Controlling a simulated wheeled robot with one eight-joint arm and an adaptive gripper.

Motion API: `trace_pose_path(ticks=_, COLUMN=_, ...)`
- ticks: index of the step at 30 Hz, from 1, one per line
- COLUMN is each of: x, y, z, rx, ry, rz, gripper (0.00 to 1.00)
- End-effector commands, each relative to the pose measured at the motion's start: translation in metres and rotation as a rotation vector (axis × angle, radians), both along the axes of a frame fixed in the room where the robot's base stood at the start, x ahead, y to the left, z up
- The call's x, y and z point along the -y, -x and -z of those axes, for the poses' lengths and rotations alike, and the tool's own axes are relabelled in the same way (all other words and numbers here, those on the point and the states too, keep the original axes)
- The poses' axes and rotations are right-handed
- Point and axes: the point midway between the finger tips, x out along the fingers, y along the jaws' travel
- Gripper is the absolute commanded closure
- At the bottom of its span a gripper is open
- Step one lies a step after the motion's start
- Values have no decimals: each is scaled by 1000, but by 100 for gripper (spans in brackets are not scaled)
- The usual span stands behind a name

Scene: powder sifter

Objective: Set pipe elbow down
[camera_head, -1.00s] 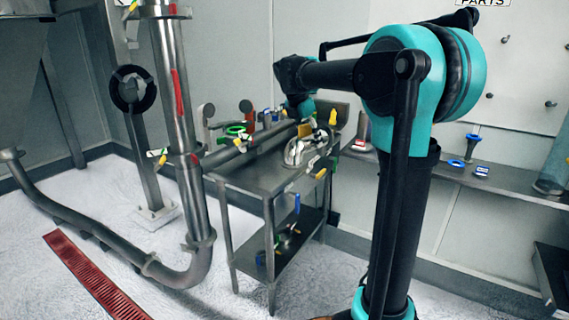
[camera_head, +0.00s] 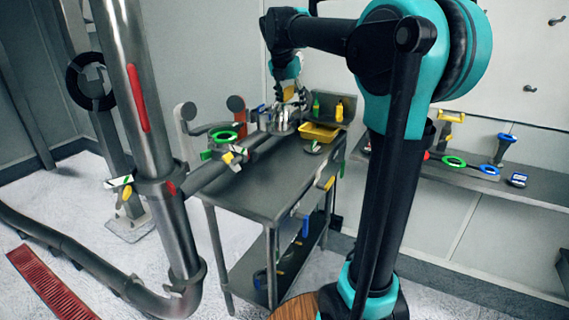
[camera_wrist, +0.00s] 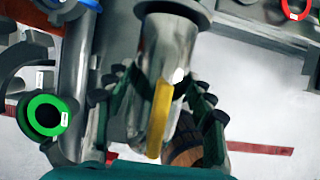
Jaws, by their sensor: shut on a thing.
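The pipe elbow (camera_head: 281,126) is a shiny metal piece at the back left of the steel cart top (camera_head: 262,185). My gripper (camera_head: 287,97) comes down on it from above. In the wrist view, the elbow (camera_wrist: 172,50) runs between the fingers of my gripper (camera_wrist: 160,105), which are shut on it. A yellow strip (camera_wrist: 160,118) shows in front of the elbow. Its lower end is partly hidden, and I cannot tell whether it touches the cart top.
A yellow tray (camera_head: 320,132) lies right of the elbow, with small bottles behind it. A green ring clamp (camera_head: 223,135) and steel pipe lie along the cart's left side. A tall vertical pipe (camera_head: 137,90) stands left. The cart's middle is mostly clear. A wall shelf (camera_head: 480,178) is right.

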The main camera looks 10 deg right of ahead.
Motion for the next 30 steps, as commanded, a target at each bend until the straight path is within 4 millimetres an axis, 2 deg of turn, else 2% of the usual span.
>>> trace_pose_path(ticks=5, x=0, y=0, z=31, rx=0, ry=0, rz=0, gripper=100)
trace_pose_path(ticks=18, x=0, y=0, z=130, rx=0, ry=0, rz=1, gripper=100)
trace_pose_path(ticks=22, x=0, y=0, z=148, rx=0, ry=0, rz=0, gripper=100)
trace_pose_path(ticks=30, x=0, y=0, z=170, rx=0, ry=0, rz=1, gripper=100)
